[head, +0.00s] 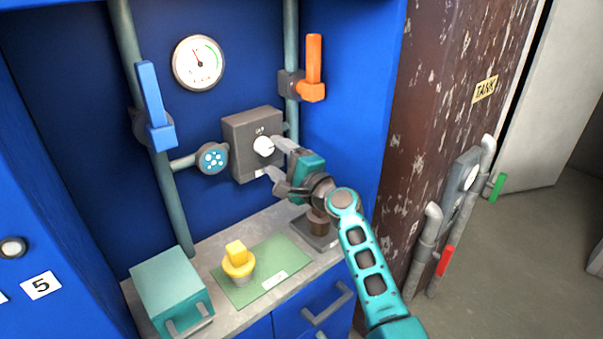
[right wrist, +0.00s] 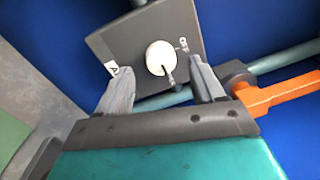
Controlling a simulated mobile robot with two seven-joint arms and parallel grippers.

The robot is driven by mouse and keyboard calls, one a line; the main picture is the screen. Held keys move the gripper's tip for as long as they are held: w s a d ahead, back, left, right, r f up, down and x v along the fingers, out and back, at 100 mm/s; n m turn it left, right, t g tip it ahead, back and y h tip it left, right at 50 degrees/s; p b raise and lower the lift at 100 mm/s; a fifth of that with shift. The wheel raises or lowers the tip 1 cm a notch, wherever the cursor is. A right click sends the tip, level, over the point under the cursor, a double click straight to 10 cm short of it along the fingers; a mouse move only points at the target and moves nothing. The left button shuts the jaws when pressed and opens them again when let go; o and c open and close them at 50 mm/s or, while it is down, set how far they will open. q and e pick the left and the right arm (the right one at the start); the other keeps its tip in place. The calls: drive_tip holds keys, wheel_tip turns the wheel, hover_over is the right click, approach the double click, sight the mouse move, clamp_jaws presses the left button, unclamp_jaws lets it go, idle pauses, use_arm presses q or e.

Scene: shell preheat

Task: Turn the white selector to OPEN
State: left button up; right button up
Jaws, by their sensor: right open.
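The white selector (head: 263,146) is a round knob on the front of a dark grey box (head: 238,133) on the blue wall. In the right wrist view the white selector (right wrist: 161,58) shows a dark pointer mark toward its lower right. Labels on the box are too small to read surely. My right gripper (head: 275,157) is open just in front of the box. In the right wrist view its fingers (right wrist: 160,85) stand apart below and to either side of the selector, with no visible contact. My left gripper is not in view.
An orange lever (head: 314,62) and a blue lever (head: 153,105) sit on pipes beside the box. A gauge (head: 199,62) hangs above. On the counter below are a teal box (head: 168,283), a green mat (head: 240,292) and a yellow-topped object (head: 238,262).

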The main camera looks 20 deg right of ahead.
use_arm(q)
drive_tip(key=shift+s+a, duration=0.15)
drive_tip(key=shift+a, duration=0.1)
use_arm(e)
drive_tip(key=v, duration=0.9)
drive_tip(key=shift+s, duration=0.3)
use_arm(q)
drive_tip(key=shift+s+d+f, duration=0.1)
use_arm(e)
drive_tip(key=shift+d, duration=0.1)
